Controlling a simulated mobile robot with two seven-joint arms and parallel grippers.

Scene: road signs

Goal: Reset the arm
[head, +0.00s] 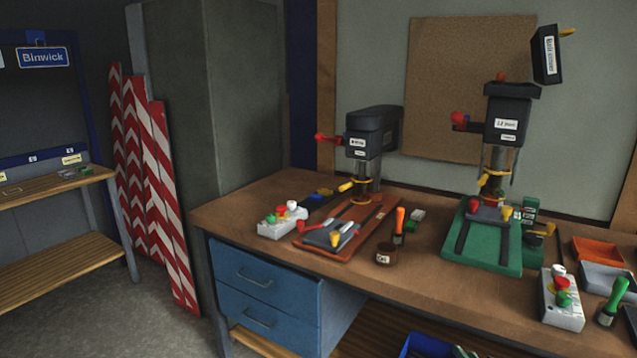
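I make out neither of my grippers in the head view, and no arm of mine shows clearly. What they hold, if anything, is hidden from me. On the wooden workbench (236,215) stand two bench machines. The left machine (371,135) has a dark head with a red knob and stands over a red-brown base. The right machine (508,118) has a dark head with a white label and a red knob, over a green base (480,262). A dark labelled plate (545,54) with a yellow tip stands tilted above it.
Control boxes with coloured buttons stand by the left (283,222) and right (561,302) machines. A brown cup (387,254) and an orange tray (597,250) are on the bench. Red-and-white striped boards (158,190) lean by a grey cabinet (240,90). Floor at the lower left is clear.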

